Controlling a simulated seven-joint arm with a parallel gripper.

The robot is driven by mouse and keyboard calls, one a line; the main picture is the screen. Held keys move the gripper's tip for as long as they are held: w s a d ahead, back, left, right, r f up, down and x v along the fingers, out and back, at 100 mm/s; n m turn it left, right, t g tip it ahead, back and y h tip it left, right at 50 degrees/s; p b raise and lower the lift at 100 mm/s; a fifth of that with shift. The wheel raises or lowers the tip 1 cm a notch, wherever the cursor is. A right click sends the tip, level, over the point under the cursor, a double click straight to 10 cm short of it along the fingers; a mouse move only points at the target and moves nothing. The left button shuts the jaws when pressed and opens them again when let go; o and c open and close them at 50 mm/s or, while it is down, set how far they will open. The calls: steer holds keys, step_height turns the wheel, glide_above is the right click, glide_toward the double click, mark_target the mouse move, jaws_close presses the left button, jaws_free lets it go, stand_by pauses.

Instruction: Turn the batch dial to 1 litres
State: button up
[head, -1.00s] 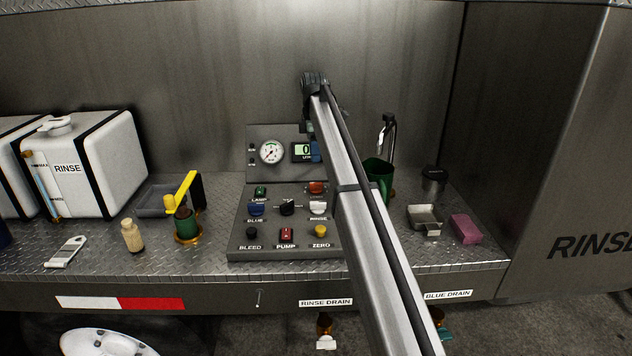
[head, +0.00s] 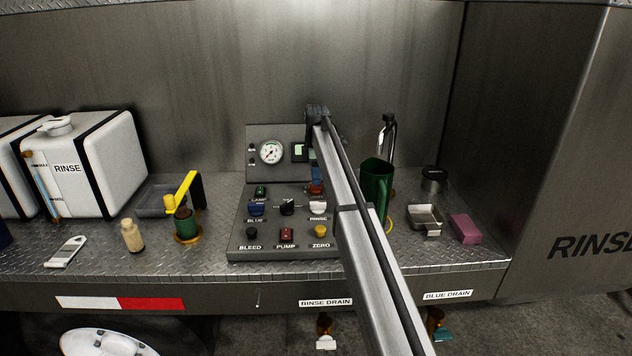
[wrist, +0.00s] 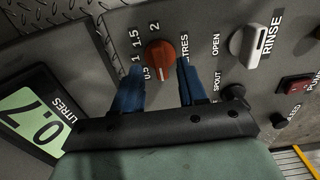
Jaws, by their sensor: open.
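The batch dial is a round orange-red knob (wrist: 159,54) in the wrist view, with 0.5, 1, 1.5 and 2 printed around it. I cannot tell surely where its pointer stands. In the head view the dial (head: 316,188) shows at the top right of the control panel, partly hidden by my arm. My gripper (wrist: 157,72) is open, its two blue fingers on either side of the dial's near part. I cannot tell whether they touch it. In the head view my gripper (head: 315,172) is mostly hidden behind my arm.
A white rinse knob (wrist: 249,45) and a black spout knob (wrist: 234,93) sit close to the right finger in the wrist view. A green litre display (wrist: 35,117) is at left. A green jug (head: 376,186) stands right of my arm in the head view.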

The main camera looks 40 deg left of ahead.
mark_target(316, 187)
steer(key=shift+f, duration=1.3)
steer(key=shift+c, duration=0.4)
jaws_close()
